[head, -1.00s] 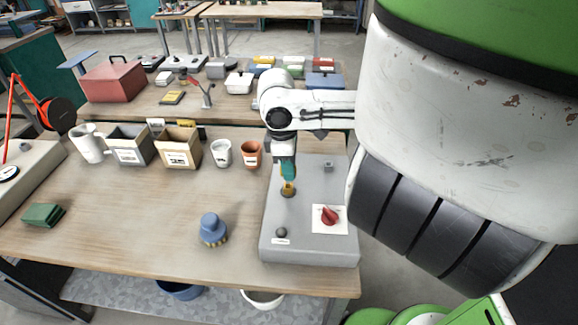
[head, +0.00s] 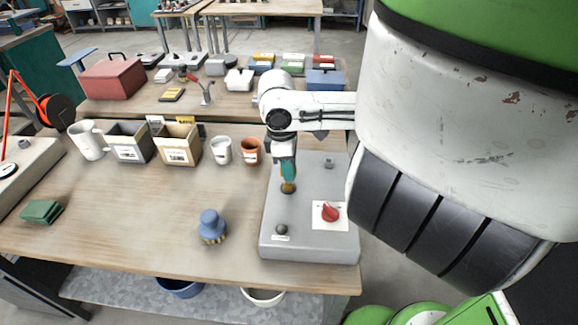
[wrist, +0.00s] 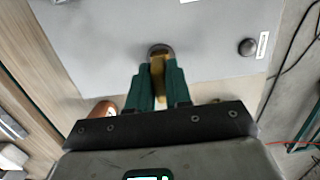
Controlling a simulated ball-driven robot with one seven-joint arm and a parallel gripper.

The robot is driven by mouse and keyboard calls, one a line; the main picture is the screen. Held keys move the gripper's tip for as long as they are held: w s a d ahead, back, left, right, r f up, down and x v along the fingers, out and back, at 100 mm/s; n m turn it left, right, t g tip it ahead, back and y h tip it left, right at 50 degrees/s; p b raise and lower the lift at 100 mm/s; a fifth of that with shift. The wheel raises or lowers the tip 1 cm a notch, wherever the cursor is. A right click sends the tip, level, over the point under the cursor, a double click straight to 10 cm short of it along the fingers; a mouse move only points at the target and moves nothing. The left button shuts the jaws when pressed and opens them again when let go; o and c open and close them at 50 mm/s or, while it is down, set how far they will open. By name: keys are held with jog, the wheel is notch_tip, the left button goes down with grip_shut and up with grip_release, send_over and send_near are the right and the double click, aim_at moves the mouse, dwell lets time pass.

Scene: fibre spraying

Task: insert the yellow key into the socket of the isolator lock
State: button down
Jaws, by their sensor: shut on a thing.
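My gripper (head: 288,170) points down over the grey box of the isolator lock (head: 310,247). Its green fingers are shut on the yellow key (head: 288,186), which also shows between them in the wrist view (wrist: 158,72). The key's far end meets the dark round socket (wrist: 160,49) in the wrist view. In the head view the key stands about upright at the socket. How deep it sits in the socket I cannot tell. A red rotary switch (head: 330,212) on a white plate and a dark knob (head: 281,229) are on the same box.
A blue-handled brush (head: 211,227) stands left of the box. An orange cup (head: 250,151), a white cup (head: 221,150) and bins (head: 177,150) stand behind. A green block (head: 41,212) lies at far left.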

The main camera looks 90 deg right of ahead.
jog(key=shift+f+b, duration=0.55)
jog(key=shift+f, duration=0.4)
jog(key=c, duration=1)
grip_release()
jog(key=shift+o, duration=0.2)
jog(key=shift+r, duration=0.1)
jog(key=r, duration=0.3)
jog(key=w+r, duration=0.1)
jog(key=r, duration=0.6)
jog(key=shift+w+d+r, duration=0.15)
jog(key=shift+r, duration=0.2)
